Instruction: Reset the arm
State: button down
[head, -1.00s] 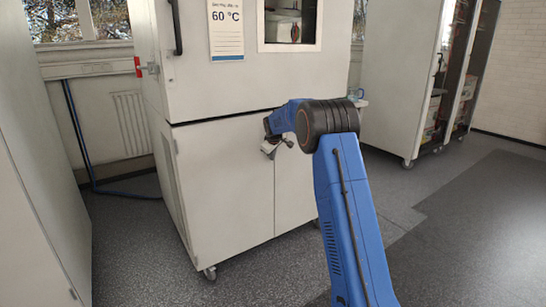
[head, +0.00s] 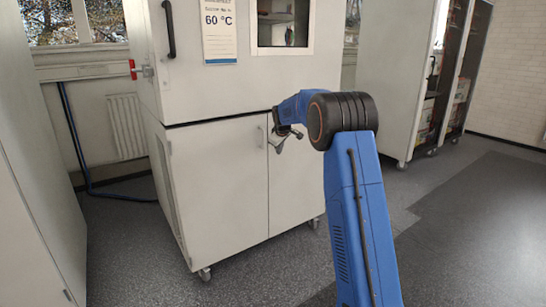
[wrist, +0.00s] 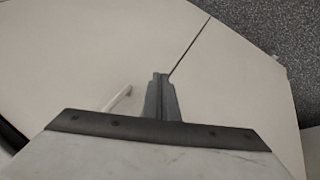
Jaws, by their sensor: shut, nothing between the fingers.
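My blue arm reaches up from the bottom right of the head view, bent at a black joint. My gripper (head: 280,146) is at its far end, in front of the white cabinet's lower doors. In the wrist view the gripper's fingers (wrist: 160,78) are together with nothing between them. They point at the pale door panel, near the dark seam between the doors. A light door handle (wrist: 117,98) shows left of the fingers in the wrist view. I cannot tell how far the fingertips are from the door.
The white cabinet (head: 215,190) stands on castors, with a "60 °C" sign (head: 219,32) and a window (head: 283,25) in its upper door. Another cabinet (head: 400,80) stands at the back right. A pale panel (head: 30,180) lines the left. Grey floor (head: 470,220) is clear at right.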

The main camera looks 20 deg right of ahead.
jog(key=shift+s+d+r, duration=0.3)
jog(key=shift+r, duration=0.2)
jog(key=shift+s+d+r, duration=0.25)
jog(key=shift+r, duration=0.2)
jog(key=s+a+r+m, duration=0.1)
jog(key=s+a+r, duration=0.25)
jog(key=s, duration=0.85)
jog(key=s+a+r+m+g+y, duration=0.1)
jog(key=s+a+r, duration=0.3)
jog(key=s, duration=0.8)
jog(key=s+a+r+m, duration=0.1)
jog(key=s+a+r, duration=0.1)
jog(key=s+a, duration=0.65)
jog(key=s+a+f+m, duration=0.1)
jog(key=s+f, duration=0.3)
jog(key=s, duration=0.8)
jog(key=s+a+f+m, duration=0.1)
jog(key=s+f, duration=0.3)
jog(key=s, duration=0.8)
jog(key=s+a+f+m+g+y, duration=0.1)
jog(key=s+f, duration=0.3)
jog(key=s, duration=0.8)
jog(key=shift+s+a+f, duration=0.2)
jog(key=shift+s+f, duration=0.05)
jog(key=shift+f, duration=0.1)
jog(key=c, duration=2.5)
grip_release()
